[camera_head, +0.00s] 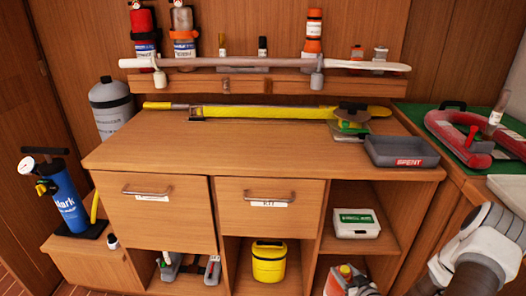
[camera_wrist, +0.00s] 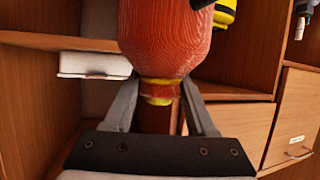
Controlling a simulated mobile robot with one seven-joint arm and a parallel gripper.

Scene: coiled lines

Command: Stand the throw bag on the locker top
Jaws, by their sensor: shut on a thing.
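The throw bag (camera_wrist: 162,42) is an orange-red rounded bag with a narrow neck and yellow bands, seen in the wrist view. My gripper (camera_wrist: 160,93) is shut on its neck, one finger on each side. The bag's far end runs out of the top of that view. In the head view my gripper is out of frame and I cannot pick out the bag for sure. The locker top (camera_head: 240,150) is a wide wooden surface above two drawers, its front middle and left bare.
A grey tray marked SPENT (camera_head: 402,151) stands at the locker top's right end. A long yellow tool (camera_head: 260,112) lies along the back, beside a dark disc (camera_head: 352,110). Below are open cubbies with a white case (camera_head: 356,223) and a yellow container (camera_head: 269,263).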

